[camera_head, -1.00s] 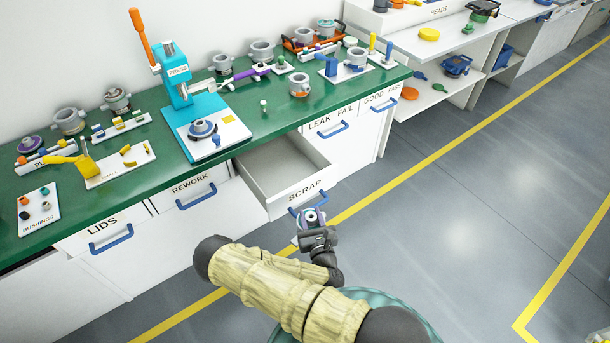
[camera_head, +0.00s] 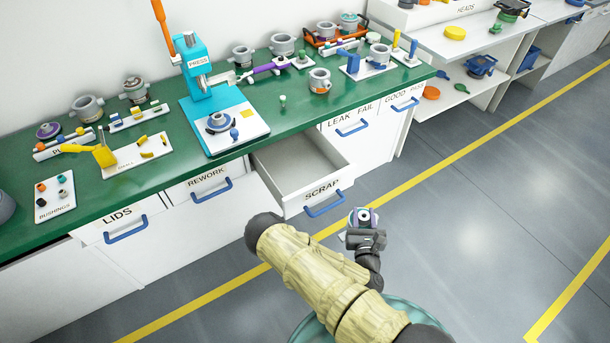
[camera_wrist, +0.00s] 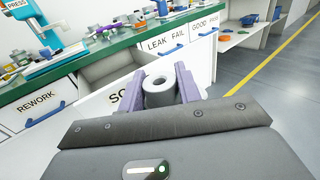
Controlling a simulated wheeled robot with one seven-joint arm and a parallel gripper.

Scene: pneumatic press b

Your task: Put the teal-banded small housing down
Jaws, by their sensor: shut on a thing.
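My gripper (camera_head: 364,222) is in front of the open scrap drawer, over the floor and apart from the bench. Its purple fingers (camera_wrist: 187,84) are shut on a small grey ring-shaped housing (camera_wrist: 160,88), which has a round hole in its top. The housing also shows in the head view (camera_head: 363,215), upright between the fingers.
The green bench (camera_head: 150,185) carries a blue press (camera_head: 205,85) with a part on its base, trays of small parts, and several grey housings along the back. The leak fail drawer (camera_head: 347,122) and rework drawer (camera_head: 207,179) are shut. Open floor lies to the right.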

